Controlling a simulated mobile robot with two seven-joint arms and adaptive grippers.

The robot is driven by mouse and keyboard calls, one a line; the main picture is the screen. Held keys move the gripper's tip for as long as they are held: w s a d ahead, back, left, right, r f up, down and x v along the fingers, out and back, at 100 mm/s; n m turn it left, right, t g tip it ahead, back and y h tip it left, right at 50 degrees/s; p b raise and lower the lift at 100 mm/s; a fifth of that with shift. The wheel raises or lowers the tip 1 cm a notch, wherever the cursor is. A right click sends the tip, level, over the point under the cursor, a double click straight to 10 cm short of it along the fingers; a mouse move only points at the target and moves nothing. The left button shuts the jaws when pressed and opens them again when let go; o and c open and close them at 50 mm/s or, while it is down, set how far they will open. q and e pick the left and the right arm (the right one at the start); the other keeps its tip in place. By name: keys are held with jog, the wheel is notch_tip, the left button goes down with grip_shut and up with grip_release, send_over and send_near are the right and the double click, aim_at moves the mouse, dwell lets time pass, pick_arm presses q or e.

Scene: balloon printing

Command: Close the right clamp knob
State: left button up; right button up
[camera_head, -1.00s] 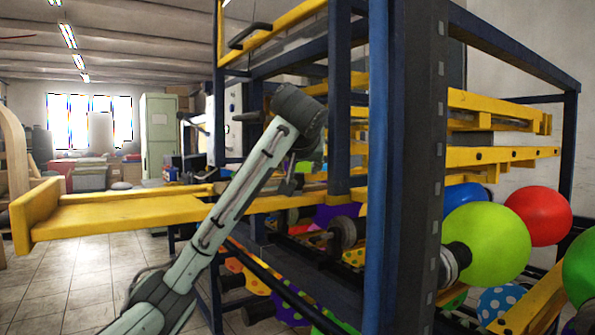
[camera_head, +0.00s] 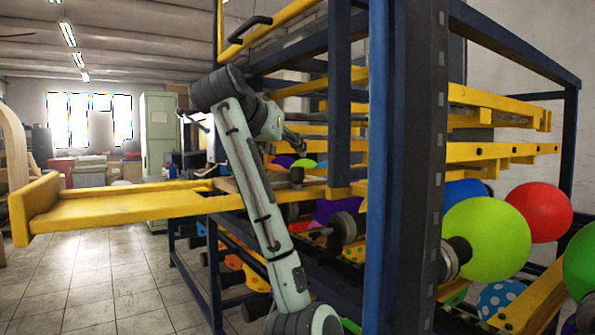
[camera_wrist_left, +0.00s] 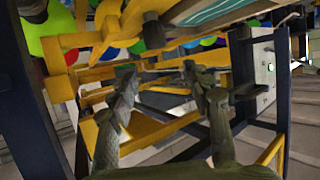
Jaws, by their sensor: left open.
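My left gripper (camera_head: 297,138) is inside the blue frame of the machine, above the yellow beam, partly hidden by my arm and dark against the beams. In the left wrist view both fingers of the left gripper (camera_wrist_left: 158,84) stand apart with nothing held between them. A small dark knob-like part (camera_head: 297,177) stands on the yellow beam, below the gripper and apart from it. I cannot tell for certain that it is the right clamp knob, nor whether it is open or closed. My right gripper is not in view.
Blue posts (camera_head: 382,170) and yellow beams (camera_head: 125,207) surround the arm closely. Balloons hang at the right, including a green one (camera_head: 487,240) and a red one (camera_head: 540,212). The tiled floor (camera_head: 90,275) at the left is clear.

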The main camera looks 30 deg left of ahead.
aim_at(298, 168)
pick_arm(q)
jog(key=shift+h, duration=0.3)
jog(key=x, duration=0.3)
jog(key=f+x, duration=0.1)
jog(key=x, duration=0.2)
jog(key=p+x, duration=0.1)
jog(key=x, duration=0.1)
jog(key=shift+f, duration=0.45)
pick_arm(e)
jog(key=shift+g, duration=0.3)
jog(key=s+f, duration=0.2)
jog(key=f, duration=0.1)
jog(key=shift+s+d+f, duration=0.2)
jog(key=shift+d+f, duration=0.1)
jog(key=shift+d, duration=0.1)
